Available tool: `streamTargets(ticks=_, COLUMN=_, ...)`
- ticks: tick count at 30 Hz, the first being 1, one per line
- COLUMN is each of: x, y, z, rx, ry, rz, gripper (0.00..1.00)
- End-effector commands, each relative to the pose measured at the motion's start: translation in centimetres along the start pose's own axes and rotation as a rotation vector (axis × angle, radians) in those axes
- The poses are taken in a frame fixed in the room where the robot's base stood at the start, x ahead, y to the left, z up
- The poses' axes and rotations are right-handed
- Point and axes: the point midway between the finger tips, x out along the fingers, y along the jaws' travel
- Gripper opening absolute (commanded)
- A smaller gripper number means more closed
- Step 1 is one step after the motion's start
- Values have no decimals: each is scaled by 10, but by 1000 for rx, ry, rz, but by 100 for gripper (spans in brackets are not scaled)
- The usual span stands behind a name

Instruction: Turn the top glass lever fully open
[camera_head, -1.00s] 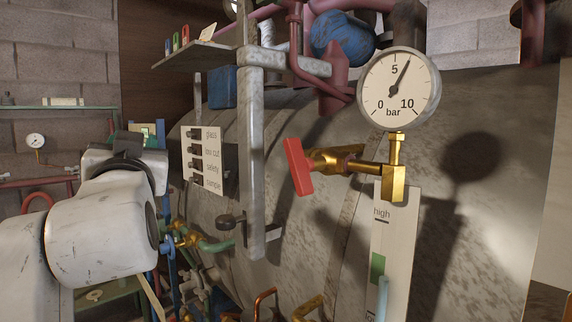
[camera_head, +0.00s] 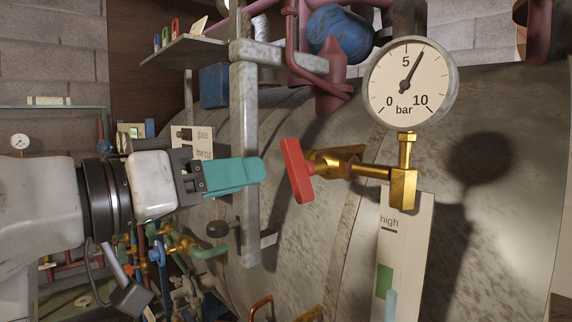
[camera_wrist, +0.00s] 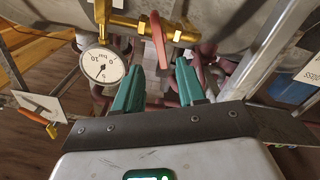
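The top glass lever (camera_head: 297,171) is a red flat handle on a brass valve (camera_head: 335,163) above the level glass. In the head view it stands nearly upright, its top leaning left, across the line of the brass pipe. My gripper (camera_head: 263,168), with teal fingers, points at it from the left, a short gap away. In the wrist view the red lever (camera_wrist: 160,38) lies just beyond and between the fingertips. The two fingers (camera_wrist: 159,65) are apart with nothing between them. The level glass (camera_head: 389,305) shows only its upper end.
A pressure gauge (camera_head: 411,82) sits above the valve, its needle just past 5. A grey upright post (camera_head: 244,150) stands beside my fingers. A second, orange lever (camera_wrist: 36,106) shows by a white plate in the wrist view.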

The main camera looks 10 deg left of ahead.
Motion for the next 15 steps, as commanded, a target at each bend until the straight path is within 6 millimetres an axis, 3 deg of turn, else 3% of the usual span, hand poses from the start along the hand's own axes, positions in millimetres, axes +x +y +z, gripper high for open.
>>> streamTargets(ticks=9, x=58, y=1, z=-2, rx=-2, ry=-1, rz=0, gripper=40)
streamTargets(ticks=15, x=80, y=0, z=-2, rx=-1, ry=1, rz=-1, gripper=40)
